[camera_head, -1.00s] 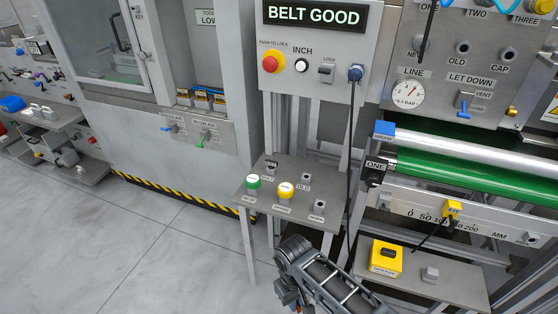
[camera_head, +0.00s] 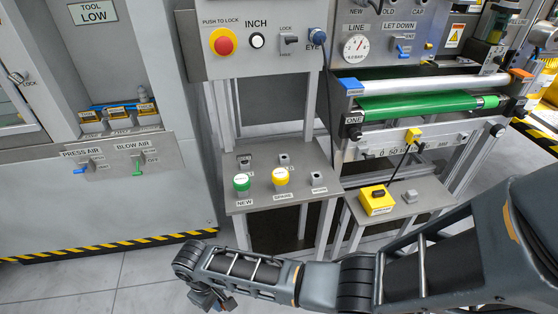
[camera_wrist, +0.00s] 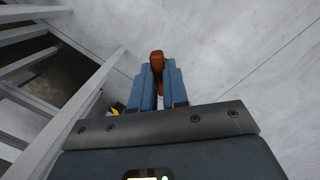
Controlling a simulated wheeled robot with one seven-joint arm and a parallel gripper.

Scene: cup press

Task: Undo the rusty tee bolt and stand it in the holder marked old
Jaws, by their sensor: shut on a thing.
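My gripper (camera_wrist: 158,85) is shut on a rusty brown piece, the tee bolt (camera_wrist: 157,60), in the wrist view. Only its upper end shows between the blue fingers, with pale floor behind it. In the head view my arm reaches in from the right, and its hand end hangs low at the bottom, left of the small grey stand (camera_head: 236,209). The bolt cannot be made out there. A small holder (camera_head: 284,159) at the stand's back carries an OLD mark, partly hidden now. Another OLD mark (camera_head: 389,12) is on the upper right panel, between NEW and CAP.
The stand also holds a green-topped piece (camera_head: 241,183) by NEW and a yellow-topped piece (camera_head: 280,177). A yellow box (camera_head: 376,200) sits on a low shelf to the right. A green roller (camera_head: 420,106) lies behind it. Open floor (camera_head: 130,275) is at lower left.

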